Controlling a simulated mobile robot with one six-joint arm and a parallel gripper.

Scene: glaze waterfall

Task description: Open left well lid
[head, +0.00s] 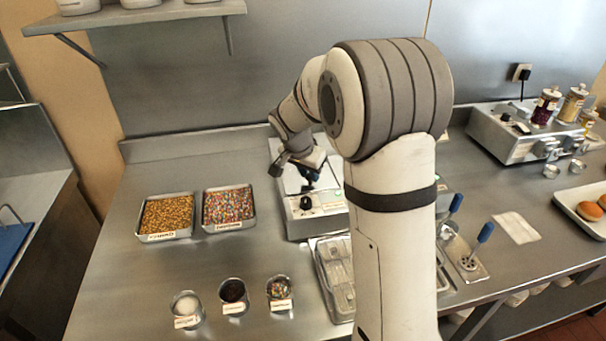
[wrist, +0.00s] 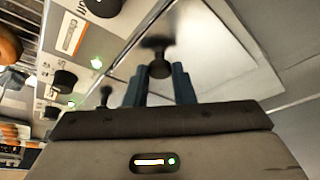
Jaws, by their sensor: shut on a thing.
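The metal warmer (head: 300,226) stands behind my arm in the head view. Its left well lid (head: 289,182) is a shiny flat metal plate, partly hidden by my wrist. In the wrist view the lid (wrist: 205,60) fills the upper middle, with a dark round knob (wrist: 159,66) on it. My gripper (wrist: 159,80) has its two blue fingers closed around the knob's stem. In the head view my gripper (head: 311,181) is low over the lid. I cannot tell whether the lid is raised at all. My arm hides the warmer's right part.
Two sprinkle trays (head: 165,216) (head: 229,207) lie left of the warmer. Several small cups (head: 233,293) and a clear-lidded tray (head: 337,277) are in front. Right are blue-handled tools (head: 485,233), another appliance (head: 510,135) and a doughnut tray (head: 566,207). A shelf (head: 135,16) hangs above.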

